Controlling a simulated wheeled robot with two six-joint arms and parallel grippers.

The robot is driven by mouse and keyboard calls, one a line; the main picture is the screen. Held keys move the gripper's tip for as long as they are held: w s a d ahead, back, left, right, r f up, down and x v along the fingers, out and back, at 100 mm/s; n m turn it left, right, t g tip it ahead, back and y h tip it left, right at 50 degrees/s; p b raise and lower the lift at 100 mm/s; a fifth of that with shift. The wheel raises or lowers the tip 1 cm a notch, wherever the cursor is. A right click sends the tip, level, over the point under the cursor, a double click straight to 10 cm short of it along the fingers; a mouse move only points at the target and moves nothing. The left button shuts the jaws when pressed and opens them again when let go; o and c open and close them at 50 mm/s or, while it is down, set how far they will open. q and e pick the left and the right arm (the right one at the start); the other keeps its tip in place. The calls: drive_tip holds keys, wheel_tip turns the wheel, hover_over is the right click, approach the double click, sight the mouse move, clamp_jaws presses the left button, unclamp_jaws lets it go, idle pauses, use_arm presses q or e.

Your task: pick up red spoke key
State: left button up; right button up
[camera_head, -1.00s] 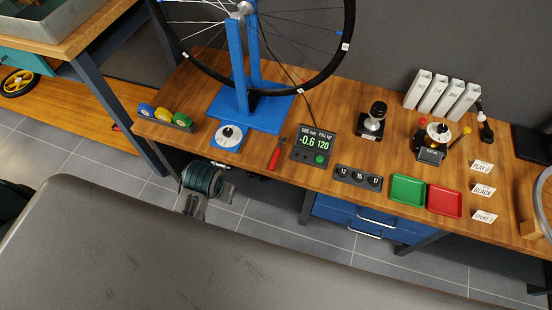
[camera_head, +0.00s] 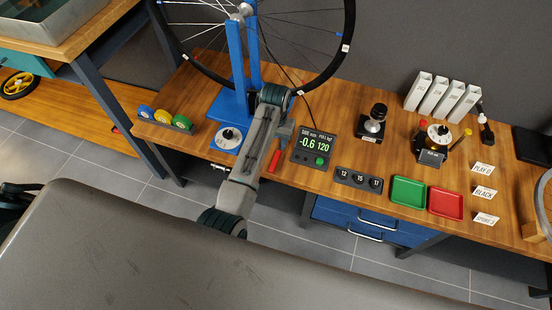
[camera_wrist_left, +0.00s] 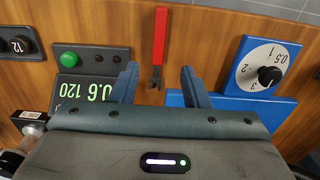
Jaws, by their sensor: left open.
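The red spoke key lies flat on the wooden bench, a long red handle (camera_head: 274,161) with a grey forked head. In the left wrist view its red handle (camera_wrist_left: 160,36) points away from me, and its grey head lies between my fingers in the picture. My left gripper (camera_wrist_left: 159,84) is open, with one blue-grey finger on each side of the head. The fingers look apart from the key; their height above the bench is hard to judge. In the head view my left gripper (camera_head: 284,134) hangs over the bench, its fingertips partly hidden. My right gripper is not in view.
The tension display (camera_head: 315,146) stands close on one side of the key. The blue wheel stand (camera_head: 237,60) and its dial plate (camera_wrist_left: 262,68) stand on the other. A socket tray (camera_head: 358,180), green tray (camera_head: 408,191) and red tray (camera_head: 445,203) lie further right.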

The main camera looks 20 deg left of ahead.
sight(276, 158)
use_arm(q)
wheel_tip(276, 158, down, 9)
drive_tip(key=shift+d, duration=0.1)
clamp_jaws()
idle(0.4)
